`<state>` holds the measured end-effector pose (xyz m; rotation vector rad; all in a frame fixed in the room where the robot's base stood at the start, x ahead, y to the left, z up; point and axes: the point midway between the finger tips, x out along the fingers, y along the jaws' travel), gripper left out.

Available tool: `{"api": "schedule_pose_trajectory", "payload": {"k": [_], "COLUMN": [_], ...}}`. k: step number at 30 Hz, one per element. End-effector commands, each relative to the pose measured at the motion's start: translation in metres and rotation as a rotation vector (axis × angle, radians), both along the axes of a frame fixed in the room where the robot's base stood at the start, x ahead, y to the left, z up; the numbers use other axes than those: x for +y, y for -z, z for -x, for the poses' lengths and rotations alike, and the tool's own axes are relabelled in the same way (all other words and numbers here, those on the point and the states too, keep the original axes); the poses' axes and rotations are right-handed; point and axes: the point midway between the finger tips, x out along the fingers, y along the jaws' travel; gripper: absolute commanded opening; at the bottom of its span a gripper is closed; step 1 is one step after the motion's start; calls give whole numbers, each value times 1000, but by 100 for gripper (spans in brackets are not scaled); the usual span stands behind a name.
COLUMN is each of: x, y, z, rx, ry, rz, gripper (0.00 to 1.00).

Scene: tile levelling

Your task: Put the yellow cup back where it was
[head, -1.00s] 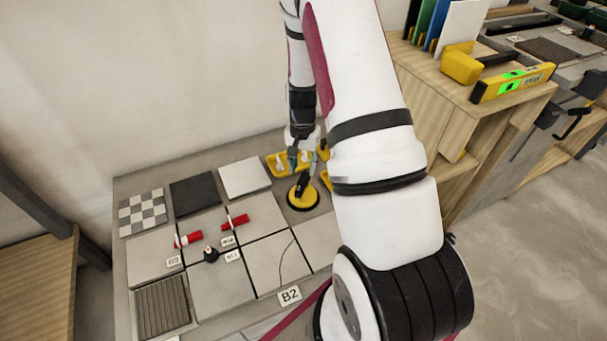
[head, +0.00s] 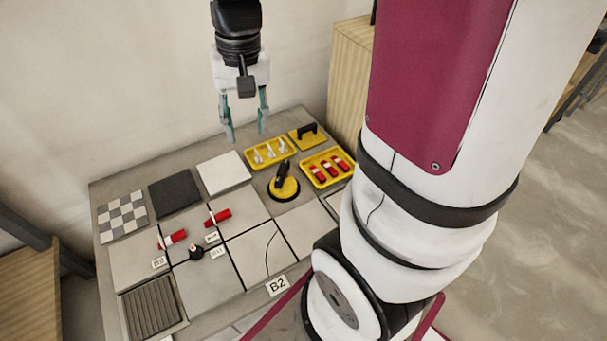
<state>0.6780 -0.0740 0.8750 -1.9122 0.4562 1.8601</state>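The yellow cup (head: 285,189) is a round yellow suction cup with a black handle. It stands on the grey worktop beside the yellow trays, at a dark round base or mark. The handle leans slightly. My gripper (head: 246,134) is open and empty. It hangs in the air above the back of the worktop, up and to the left of the cup and clear of it. All of the cup's upper side shows; what lies under it is hidden.
One yellow tray (head: 251,160) holds white pieces; another (head: 348,179) holds red ones. A yellow float (head: 296,139) lies behind. Tiles (head: 224,173) cover the worktop's left and middle, with red wedges (head: 219,217) and a small black knob (head: 195,252). A wall stands behind.

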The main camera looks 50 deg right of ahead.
Motion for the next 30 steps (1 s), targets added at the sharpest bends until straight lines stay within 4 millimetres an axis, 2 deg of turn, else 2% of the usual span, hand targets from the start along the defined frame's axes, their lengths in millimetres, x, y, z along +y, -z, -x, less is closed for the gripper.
{"api": "schedule_pose_trajectory", "payload": {"k": [1, 6, 10, 15, 18, 21, 30], "x": [11, 40, 55, 65, 67, 67, 67], "y": [-16, -50, -65, -72, -72, -71, -70], "z": [15, 73, 119, 172, 192, 204, 208], "rx": [-14, -25, -32, -34, -36, -34, -31], "ry": [-46, -203, -318, -440, -484, -511, -520], "rz": [4, 24, 47, 80, 94, 104, 106], "gripper": [38, 38, 38, 38, 38, 38, 38]}}
